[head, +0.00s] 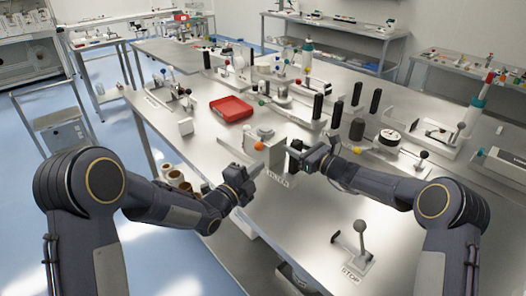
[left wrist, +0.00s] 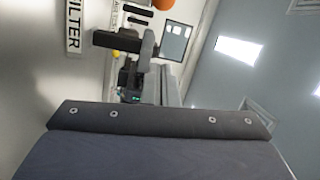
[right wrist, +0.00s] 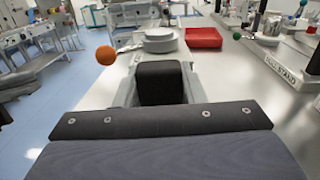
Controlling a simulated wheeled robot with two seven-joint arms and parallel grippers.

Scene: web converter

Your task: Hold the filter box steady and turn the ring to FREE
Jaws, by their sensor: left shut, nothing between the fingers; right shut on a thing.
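The grey filter box (head: 277,160) with its FILTER label (head: 278,178) stands at the near edge of the steel table. An orange ball (head: 259,146) sits at its left side, by a grey round part (head: 265,132) that looks like the ring; its setting is unreadable. My right gripper (head: 297,153) is shut at the box's right side; the right wrist view shows its dark fingers (right wrist: 160,82) between grey parts of the box. My left gripper (head: 249,178) is shut and empty, left of the label and below the ball. The left wrist view shows the label (left wrist: 73,28) and ball (left wrist: 137,4).
A red tray (head: 231,109) lies behind the box. Black posts (head: 357,93) and a dark cylinder (head: 357,129) stand to the right. A STOP lever (head: 360,240) stands at the front right. Brown cups (head: 176,178) sit off the table's left edge. The table front is mostly clear.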

